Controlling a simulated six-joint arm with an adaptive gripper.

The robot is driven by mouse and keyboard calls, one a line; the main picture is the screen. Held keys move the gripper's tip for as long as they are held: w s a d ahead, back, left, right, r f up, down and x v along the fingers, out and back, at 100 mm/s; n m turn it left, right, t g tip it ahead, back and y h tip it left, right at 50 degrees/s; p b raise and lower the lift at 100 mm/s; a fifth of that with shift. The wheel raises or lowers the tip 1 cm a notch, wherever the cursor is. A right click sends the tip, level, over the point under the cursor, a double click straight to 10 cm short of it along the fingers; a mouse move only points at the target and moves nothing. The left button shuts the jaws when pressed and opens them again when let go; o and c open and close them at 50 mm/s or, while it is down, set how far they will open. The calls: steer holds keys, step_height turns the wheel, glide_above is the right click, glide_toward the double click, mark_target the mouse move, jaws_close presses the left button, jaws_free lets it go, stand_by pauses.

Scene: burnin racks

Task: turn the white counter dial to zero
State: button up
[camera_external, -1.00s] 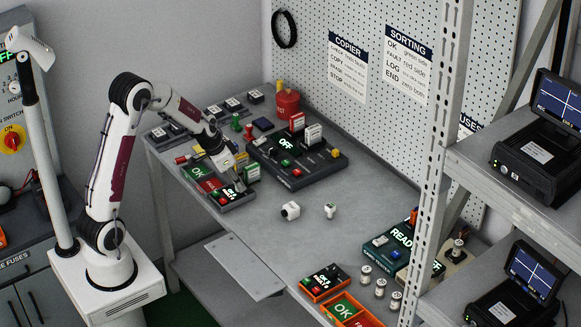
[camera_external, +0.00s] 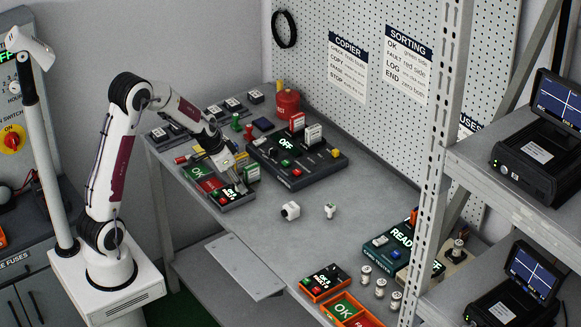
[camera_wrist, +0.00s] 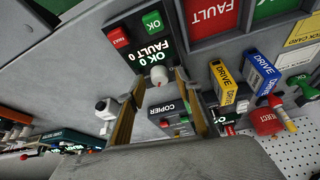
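The white counter dial (camera_wrist: 158,76) is a small white knob on the dark counter box. The box's display (camera_wrist: 152,42) shows OK and FAULT lines, each apparently with a 0, next to a red and a green button. My gripper (camera_wrist: 159,79) is open in the wrist view, with one finger on each side of the dial; I cannot tell whether they touch it. In the external view the counter box (camera_external: 232,203) sits at the table's left front edge, with my gripper (camera_external: 238,182) just above it. The dial is hidden there.
A green and red tray (camera_external: 197,172) adjoins the counter box. Yellow and blue drives (camera_wrist: 262,72) stand close by. A black copier (camera_external: 297,177) is behind. A white camera-like block (camera_external: 290,211) lies mid-table. An orange-edged counter (camera_external: 325,283) stands at the front right.

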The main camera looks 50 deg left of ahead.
steer(key=v, duration=1.1)
steer(key=shift+r, duration=0.4)
steer(key=shift+s+a, duration=0.1)
steer(key=shift+s, duration=0.1)
steer(key=shift+f, duration=0.1)
steer(key=shift+m+h, duration=0.3)
steer(key=shift+m, duration=0.3)
steer(key=x, duration=0.4)
steer(key=shift+w+a, duration=0.1)
steer(key=shift+a, duration=0.15)
steer(key=shift+f, duration=0.1)
steer(key=shift+x, duration=3.85)
jaws_close()
